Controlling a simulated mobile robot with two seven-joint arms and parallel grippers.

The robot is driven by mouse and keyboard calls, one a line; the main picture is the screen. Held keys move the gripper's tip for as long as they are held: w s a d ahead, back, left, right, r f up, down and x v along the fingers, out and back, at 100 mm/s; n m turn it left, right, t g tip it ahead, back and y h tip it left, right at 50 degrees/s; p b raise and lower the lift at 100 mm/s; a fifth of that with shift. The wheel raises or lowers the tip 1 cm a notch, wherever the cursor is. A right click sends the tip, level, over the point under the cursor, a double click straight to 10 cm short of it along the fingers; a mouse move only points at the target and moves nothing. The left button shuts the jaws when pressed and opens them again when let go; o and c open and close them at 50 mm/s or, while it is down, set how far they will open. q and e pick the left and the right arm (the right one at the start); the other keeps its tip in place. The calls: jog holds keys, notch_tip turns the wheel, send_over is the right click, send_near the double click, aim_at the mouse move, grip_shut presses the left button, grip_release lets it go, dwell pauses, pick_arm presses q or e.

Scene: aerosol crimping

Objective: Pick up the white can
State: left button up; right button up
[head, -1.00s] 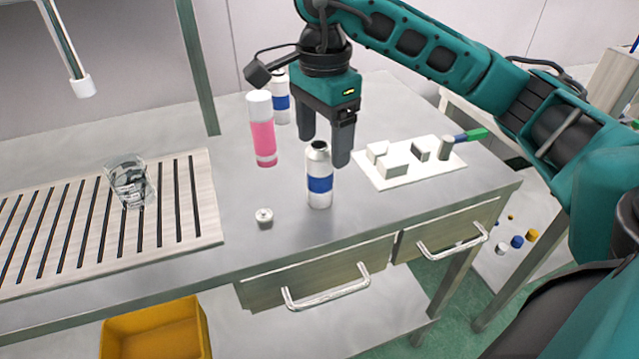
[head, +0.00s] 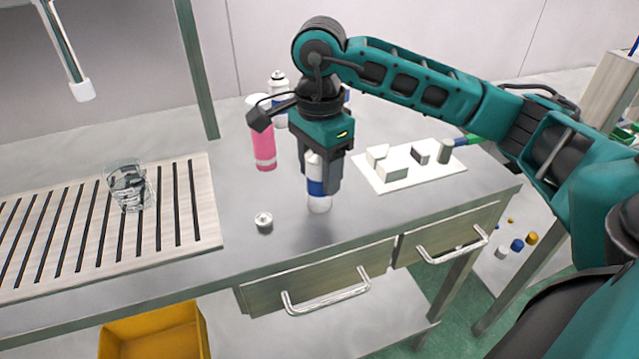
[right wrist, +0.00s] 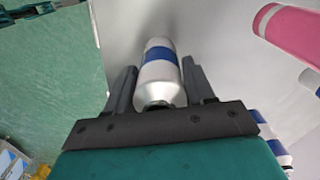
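A white can with a blue band (head: 317,190) stands upright near the front of the metal table. My right gripper (head: 320,185) is lowered over it from above, with its fingers pointing down. In the right wrist view the can (right wrist: 160,72) lies between the two fingers (right wrist: 158,90), with narrow gaps beside it, so the gripper looks open around the can. The can's top is partly covered by the gripper in the head view. A second white and blue can (head: 279,88) stands farther back, partly hidden by the arm. My left gripper is out of view.
A pink bottle (head: 263,145) stands just behind and left of the gripper. A small white valve cap (head: 264,222) lies left of the can. A white tray with blocks (head: 400,180) is to the right. A glass (head: 130,185) stands on the slatted board (head: 212,200) at left.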

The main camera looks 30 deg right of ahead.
jog(key=c, duration=0.6)
jog(key=shift+r, duration=0.15)
jog(key=shift+c, duration=0.2)
